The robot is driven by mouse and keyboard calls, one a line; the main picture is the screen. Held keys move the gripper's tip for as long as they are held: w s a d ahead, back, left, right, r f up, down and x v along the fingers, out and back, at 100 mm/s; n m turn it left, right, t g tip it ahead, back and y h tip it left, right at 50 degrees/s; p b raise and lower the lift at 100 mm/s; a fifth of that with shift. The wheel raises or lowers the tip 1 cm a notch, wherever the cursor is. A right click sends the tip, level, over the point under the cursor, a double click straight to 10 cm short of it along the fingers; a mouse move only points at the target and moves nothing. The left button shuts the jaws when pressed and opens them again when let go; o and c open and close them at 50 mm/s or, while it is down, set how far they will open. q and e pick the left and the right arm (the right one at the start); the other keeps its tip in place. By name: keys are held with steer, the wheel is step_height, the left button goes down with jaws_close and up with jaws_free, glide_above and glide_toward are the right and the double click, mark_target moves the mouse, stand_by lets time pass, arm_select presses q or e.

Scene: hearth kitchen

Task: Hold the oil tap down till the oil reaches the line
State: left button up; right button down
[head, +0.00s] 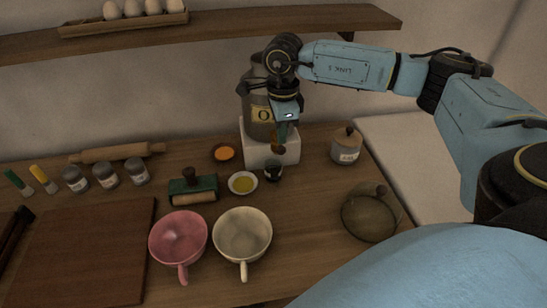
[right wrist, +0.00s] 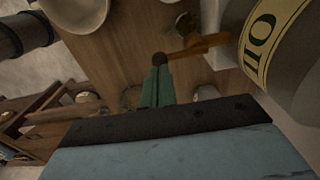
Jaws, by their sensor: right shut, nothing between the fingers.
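The grey oil container (head: 256,128) stands on a white block (head: 284,155) at the back of the counter; its label also shows in the right wrist view (right wrist: 268,38). An orange-brown tap lever (right wrist: 203,46) sticks out from it, with a dark red knob at its end. My right gripper (head: 282,140) is shut and empty, pointing down at the tap. In the right wrist view its green fingertips (right wrist: 158,72) lie at the knob; I cannot tell if they press it. My left gripper is out of view.
Pink (head: 178,238) and cream (head: 243,237) mugs are in front. A shelf (head: 230,29) hangs above.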

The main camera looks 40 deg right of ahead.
mark_target(281, 146)
stand_by(0.6)
steer(key=shift+f+b, duration=1.6)
steer(key=shift+f, duration=0.5)
steer(key=shift+r, duration=0.1)
step_height(281, 146, up, 7)
steer(key=p, duration=0.5)
steer(key=shift+r, duration=0.1)
steer(key=shift+s, duration=0.1)
